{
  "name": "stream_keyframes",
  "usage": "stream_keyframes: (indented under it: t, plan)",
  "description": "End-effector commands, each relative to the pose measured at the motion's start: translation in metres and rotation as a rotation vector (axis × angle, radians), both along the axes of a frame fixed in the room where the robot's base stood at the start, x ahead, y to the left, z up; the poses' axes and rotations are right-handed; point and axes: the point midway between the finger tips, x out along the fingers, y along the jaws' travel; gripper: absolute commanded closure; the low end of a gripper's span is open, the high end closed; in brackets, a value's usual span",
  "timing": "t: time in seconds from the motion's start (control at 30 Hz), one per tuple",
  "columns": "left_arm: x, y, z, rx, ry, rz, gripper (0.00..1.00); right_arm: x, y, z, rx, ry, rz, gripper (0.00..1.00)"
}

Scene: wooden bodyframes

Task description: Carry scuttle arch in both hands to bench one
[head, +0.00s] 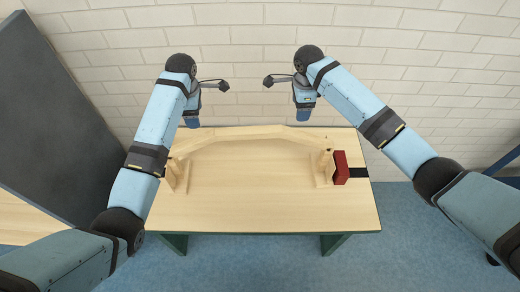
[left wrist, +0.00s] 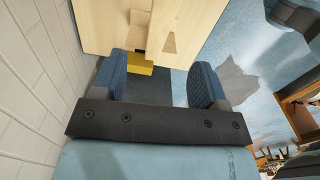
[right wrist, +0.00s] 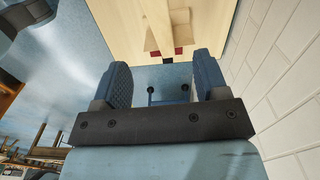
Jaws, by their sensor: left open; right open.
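The scuttle arch (head: 262,134), a pale wooden bow with an upright foot at each end, stands on a wood-topped bench (head: 250,200). Whether this is bench one I cannot tell. My left gripper (head: 192,120) is open and empty, pointing down, near the arch's left end but apart from it. My right gripper (head: 303,115) is open and empty above the bench's back edge, apart from the arch's right end. Part of the arch shows beyond the open fingers in the left wrist view (left wrist: 158,28) and the right wrist view (right wrist: 157,25).
A red block (head: 341,168) sits beside the arch's right foot, next to a black strip (head: 358,172). A yellow block (left wrist: 139,66) shows in the left wrist view. A brick wall (head: 240,60) stands close behind the bench. A dark panel (head: 50,110) stands at left. Blue floor lies in front.

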Motion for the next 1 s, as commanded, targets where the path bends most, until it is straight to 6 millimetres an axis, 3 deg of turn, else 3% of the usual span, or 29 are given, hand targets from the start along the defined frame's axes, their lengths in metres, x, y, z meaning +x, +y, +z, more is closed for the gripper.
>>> stream_keyframes:
  t: [0.37,1.0]
  plan:
    - [0.0,0.0,-0.007,0.0,-0.001,-0.001,0.33,0.0,0.0,-0.008,0.001,0.0,0.0,0.33]
    - [-0.001,0.001,-0.118,0.0,0.0,-0.002,0.33,-0.001,0.0,-0.118,0.0,0.0,0.001,0.33]
